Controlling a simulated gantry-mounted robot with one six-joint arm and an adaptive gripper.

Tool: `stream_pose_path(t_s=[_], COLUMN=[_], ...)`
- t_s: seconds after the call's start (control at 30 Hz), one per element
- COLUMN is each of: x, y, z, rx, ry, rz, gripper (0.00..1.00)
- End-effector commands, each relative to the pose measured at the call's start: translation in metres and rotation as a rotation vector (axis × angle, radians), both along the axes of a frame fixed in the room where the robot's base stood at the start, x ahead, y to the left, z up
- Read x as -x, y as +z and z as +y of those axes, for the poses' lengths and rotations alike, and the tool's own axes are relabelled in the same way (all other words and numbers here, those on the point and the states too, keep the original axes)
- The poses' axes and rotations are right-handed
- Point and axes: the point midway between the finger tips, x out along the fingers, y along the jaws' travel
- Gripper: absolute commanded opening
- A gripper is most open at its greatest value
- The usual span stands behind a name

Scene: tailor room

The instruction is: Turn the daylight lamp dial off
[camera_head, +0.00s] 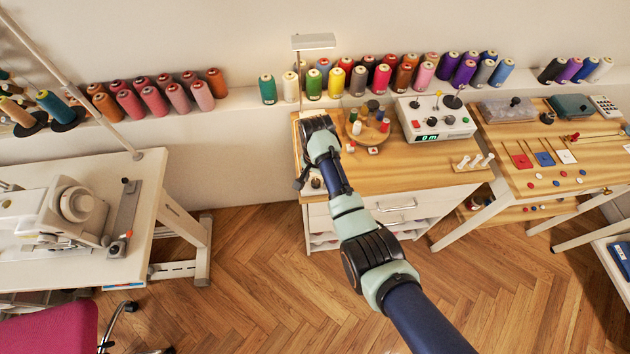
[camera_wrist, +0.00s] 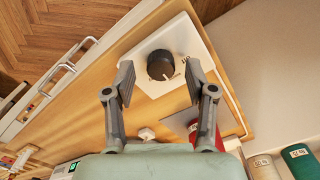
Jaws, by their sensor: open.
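The lamp dial is a round black knob (camera_wrist: 160,63) on a white plate (camera_wrist: 183,38) near the edge of the wooden table. A small pale mark shows on its lower side in the wrist view. My gripper (camera_wrist: 160,73) is open, with one finger on each side of the knob and a visible gap to each. Whether the fingertips reach down to the knob's height, I cannot tell. In the head view, my gripper (camera_head: 303,178) is at the table's left front corner. The daylight lamp's white head (camera_head: 314,41) stands on a thin pole at the table's back left.
A round wooden spool stand (camera_head: 370,137) is right of my arm, with a white control box (camera_head: 437,118) beyond it. Thread cones line the back ledge. In the wrist view, a red spool (camera_wrist: 207,132) is near the right finger. A sewing machine (camera_head: 70,212) stands left.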

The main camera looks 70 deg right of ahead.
Motion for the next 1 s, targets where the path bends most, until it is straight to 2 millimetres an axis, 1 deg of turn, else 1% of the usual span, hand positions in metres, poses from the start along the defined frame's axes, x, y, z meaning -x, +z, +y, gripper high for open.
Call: stream_pose_path(t_s=[0.03,0.1,0.3,0.33,0.57,0.6,0.67,1.0], x=[-0.0001,-0.0003,-0.0003,-0.0003,-0.0003,-0.0003,-0.0003,-0.0002], y=[-0.0051,-0.0074,-0.0072,-0.0072,-0.0070,-0.0070,-0.0069,-0.0051], z=[0.0000,0.0000,0.0000,0.0000,0.0000,0.0000,0.0000,0.0001], rx=[0.000,0.001,0.001,0.001,0.001,0.001,0.001,0.000], ry=[0.000,0.001,0.001,0.001,0.001,0.001,0.001,0.043], rz=[0.000,-0.001,-0.001,-0.001,-0.001,-0.001,-0.001,0.000], gripper=[0.56,0.56,0.56,0.54,0.16,0.09,0.00,0.00])
